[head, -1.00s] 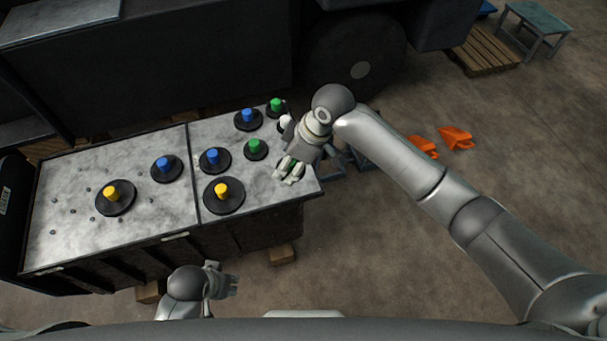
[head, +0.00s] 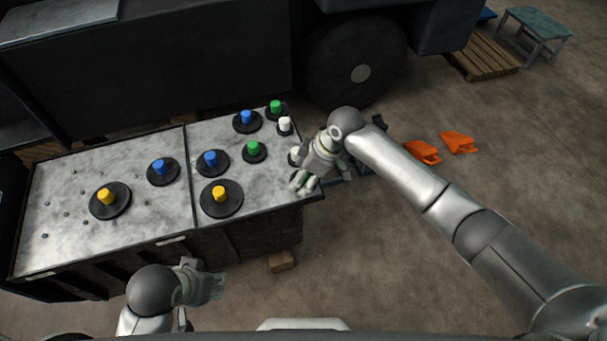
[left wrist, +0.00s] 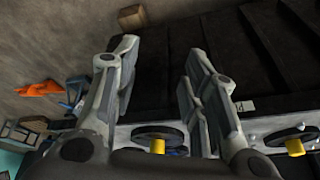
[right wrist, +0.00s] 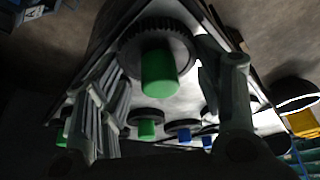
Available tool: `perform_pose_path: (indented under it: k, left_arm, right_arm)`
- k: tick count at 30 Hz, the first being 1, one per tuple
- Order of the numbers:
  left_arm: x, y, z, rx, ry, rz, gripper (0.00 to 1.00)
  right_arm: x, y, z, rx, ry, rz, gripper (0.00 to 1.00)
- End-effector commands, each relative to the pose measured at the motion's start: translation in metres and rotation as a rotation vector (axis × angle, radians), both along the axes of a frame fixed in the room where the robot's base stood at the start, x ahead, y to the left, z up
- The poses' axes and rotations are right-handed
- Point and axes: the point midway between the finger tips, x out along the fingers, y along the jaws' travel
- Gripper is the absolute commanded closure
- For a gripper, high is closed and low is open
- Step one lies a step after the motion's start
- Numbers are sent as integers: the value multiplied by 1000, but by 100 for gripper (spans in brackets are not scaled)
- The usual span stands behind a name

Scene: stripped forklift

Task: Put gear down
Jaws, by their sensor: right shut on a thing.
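My right gripper (head: 303,182) is at the right end of the metal tabletop (head: 75,235), shut on a dark gear with a green hub. In the right wrist view this gear's green hub (right wrist: 160,75) shows between the fingers. In the head view the hand mostly hides it, and I cannot tell whether it touches the tabletop.
More gears with blue and yellow hubs (head: 107,198) stand on the left half, among small holes. A large black wheel (head: 352,60) and dark vehicle body stand behind. Orange parts (head: 422,151) lie on the floor at right.

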Motion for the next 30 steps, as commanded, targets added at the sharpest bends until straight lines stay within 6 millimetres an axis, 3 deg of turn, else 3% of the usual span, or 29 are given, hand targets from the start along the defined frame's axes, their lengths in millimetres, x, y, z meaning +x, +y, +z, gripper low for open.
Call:
perform_pose_path:
  k: [6, 7, 9, 23, 30]
  left_arm:
    - [0, 0, 0, 0, 0, 0, 60]
    - [0, 0, 0, 0, 0, 0, 60]
    - [0, 0, 0, 0, 0, 0, 60]
    - [2, 0, 0, -1, -6, 0, 60]
    - [9, -2, -40, 1, 25, -3, 60]
  right_arm:
    - [0, 1, 0, 2, -1, 0, 60]
    - [0, 0, -2, 0, 1, 0, 38]
    - [0, 0, -1, 0, 0, 0, 30]
    - [0, -2, 8, 1, -2, 1, 30]
    - [-4, -15, 42, 2, -2, 1, 30]
